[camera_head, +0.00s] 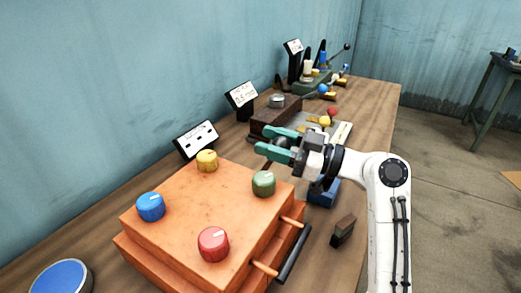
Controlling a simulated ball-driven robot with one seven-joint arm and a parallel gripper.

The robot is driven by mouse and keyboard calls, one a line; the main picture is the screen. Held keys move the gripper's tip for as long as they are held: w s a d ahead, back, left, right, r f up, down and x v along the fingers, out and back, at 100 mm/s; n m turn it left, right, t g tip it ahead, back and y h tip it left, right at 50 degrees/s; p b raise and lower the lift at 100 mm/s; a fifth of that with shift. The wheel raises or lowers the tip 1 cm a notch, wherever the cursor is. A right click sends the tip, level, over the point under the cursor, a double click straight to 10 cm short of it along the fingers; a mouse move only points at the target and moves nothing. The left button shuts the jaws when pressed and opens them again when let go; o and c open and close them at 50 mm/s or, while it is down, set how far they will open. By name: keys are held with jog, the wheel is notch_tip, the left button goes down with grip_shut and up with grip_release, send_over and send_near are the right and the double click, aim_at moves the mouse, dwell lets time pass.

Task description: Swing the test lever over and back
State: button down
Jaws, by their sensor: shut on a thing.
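My gripper (264,140) has teal fingers and is over the back right of the orange box, near the dark brown block. It is shut on a small dark thing that the fingers mostly hide. I cannot tell whether this is the test lever. A thin lever with a black ball end (347,47) shows at the far end of the bench, on a green device (312,84), well apart from my gripper.
The orange box (180,230) with blue, yellow, green and red knobs fills the near bench. A brown block (275,118), small signs, a blue block (324,193) and a dark small block (343,230) stand around. The bench's right edge is partly clear.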

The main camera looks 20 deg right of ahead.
jog(key=s+d+f+b, duration=0.3)
jog(key=s+d+b, duration=0.1)
jog(key=s+b, duration=0.1)
jog(key=shift+b, duration=0.45)
dwell(0.3)
jog(key=c, duration=1.1)
grip_release()
jog(key=shift+r, duration=0.1)
jog(key=shift+o, duration=1)
jog(key=shift+s+d+r, duration=0.1)
jog(key=shift+s+d, duration=0.05)
jog(key=shift+s, duration=0.05)
jog(key=shift+o, duration=1.3)
jog(key=shift+f, duration=0.2)
jog(key=shift+a+f, duration=0.1)
jog(key=shift+a, duration=0.1)
jog(key=v, duration=1)
jog(key=shift+s+d, duration=0.2)
jog(key=shift+d, duration=0.1)
